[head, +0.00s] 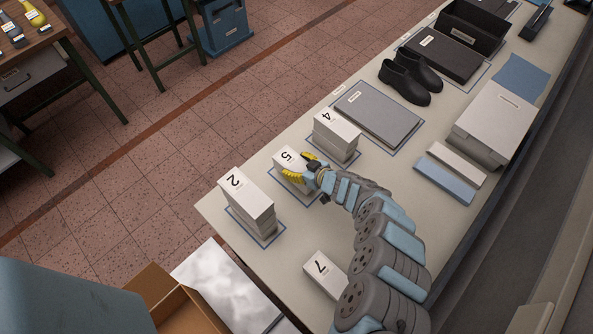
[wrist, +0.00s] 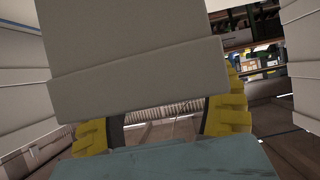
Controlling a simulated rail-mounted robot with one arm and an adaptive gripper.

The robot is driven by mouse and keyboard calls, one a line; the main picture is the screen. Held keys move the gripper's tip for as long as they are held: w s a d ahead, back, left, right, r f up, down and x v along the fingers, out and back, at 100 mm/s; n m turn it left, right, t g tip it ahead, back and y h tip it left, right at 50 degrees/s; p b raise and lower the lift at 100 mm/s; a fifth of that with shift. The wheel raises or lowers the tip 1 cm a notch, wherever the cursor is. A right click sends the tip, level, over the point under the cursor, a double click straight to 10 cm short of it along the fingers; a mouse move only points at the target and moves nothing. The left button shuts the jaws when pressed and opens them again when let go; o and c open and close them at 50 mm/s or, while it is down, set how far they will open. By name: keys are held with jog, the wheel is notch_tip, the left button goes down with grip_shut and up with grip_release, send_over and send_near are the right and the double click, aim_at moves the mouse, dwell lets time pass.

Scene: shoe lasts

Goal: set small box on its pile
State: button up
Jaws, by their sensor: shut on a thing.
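A small white box marked 5 (head: 287,162) is between the fingers of my gripper (head: 304,168), in the row of boxes near the table's left edge. My yellow fingers are shut on it. In the wrist view the box (wrist: 140,65) fills the upper middle, with a yellow finger on either side of my gripper (wrist: 160,122). My fingers and arm partly hide what is under the box, so I cannot tell whether it touches anything below.
A pile marked 2 (head: 250,208) and a pile marked 4 (head: 337,134) flank the held box closely. A box marked 7 (head: 325,272) lies on the table (head: 285,258) beside my arm. A grey flat box (head: 377,112), black shoes (head: 410,78) and a large white box (head: 497,122) stand farther along.

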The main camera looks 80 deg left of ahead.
jog(key=shift+f, duration=1.85)
jog(key=shift+f+b, duration=0.1)
jog(key=shift+b, duration=0.2)
jog(key=o, duration=1.2)
jog(key=shift+o, duration=0.2)
jog(key=shift+w+d+r, duration=0.3)
jog(key=shift+d+r, duration=0.05)
jog(key=shift+r, duration=0.05)
jog(key=v, duration=1.1)
jog(key=shift+p, duration=0.45)
